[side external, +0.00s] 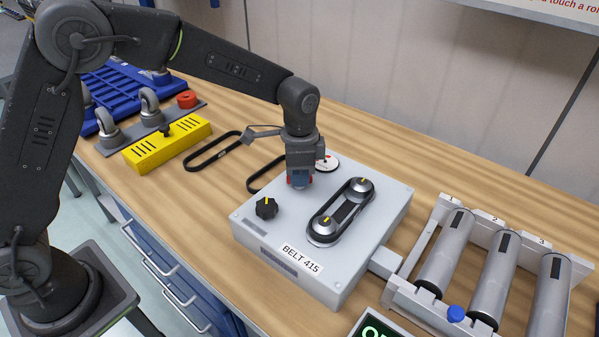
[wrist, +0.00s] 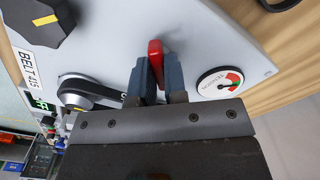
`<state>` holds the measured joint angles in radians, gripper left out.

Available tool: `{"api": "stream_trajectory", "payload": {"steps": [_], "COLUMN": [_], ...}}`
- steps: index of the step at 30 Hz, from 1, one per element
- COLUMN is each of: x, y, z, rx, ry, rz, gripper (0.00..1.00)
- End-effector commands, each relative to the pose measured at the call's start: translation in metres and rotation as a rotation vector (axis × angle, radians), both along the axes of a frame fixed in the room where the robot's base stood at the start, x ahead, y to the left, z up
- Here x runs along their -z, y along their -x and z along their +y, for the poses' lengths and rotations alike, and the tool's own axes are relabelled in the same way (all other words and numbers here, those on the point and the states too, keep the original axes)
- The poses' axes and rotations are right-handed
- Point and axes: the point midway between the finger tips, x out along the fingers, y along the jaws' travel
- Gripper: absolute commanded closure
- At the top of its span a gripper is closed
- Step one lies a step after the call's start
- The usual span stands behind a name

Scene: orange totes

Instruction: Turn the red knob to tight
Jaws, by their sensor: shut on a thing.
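The red knob (wrist: 156,60) is a narrow red bar on top of the grey box (side external: 262,222). In the wrist view my gripper (wrist: 158,75) has its two blue-grey fingers on either side of the knob, shut on it. In the side view my gripper (side external: 299,180) points down at the back of the box and hides most of the knob. A round white gauge (wrist: 220,82) with red and green sectors sits beside the knob. It is partly hidden in the side view (side external: 331,164), and its exact reading is unclear.
On the box are a black knob (side external: 266,208) with a yellow mark and a belt on two pulleys (side external: 343,211). Numbered rollers (side external: 497,272) stand at right. A yellow block (side external: 168,145), a loose black belt (side external: 211,151) and casters (side external: 150,107) lie at left.

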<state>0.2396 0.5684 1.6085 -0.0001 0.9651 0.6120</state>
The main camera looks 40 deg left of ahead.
Motion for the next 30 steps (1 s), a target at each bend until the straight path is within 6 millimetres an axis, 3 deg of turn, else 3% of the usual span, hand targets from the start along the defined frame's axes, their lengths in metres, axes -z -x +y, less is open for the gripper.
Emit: {"api": "stream_trajectory", "payload": {"steps": [18,30], "x": [-0.0012,-0.0013], "y": [-0.0003,-0.0004], "z": [-0.0001,-0.0002], "rx": [0.543,0.713], "ry": [0.0,0.001], "rz": [-0.002,-0.003], "gripper": [1.0,1.0]}}
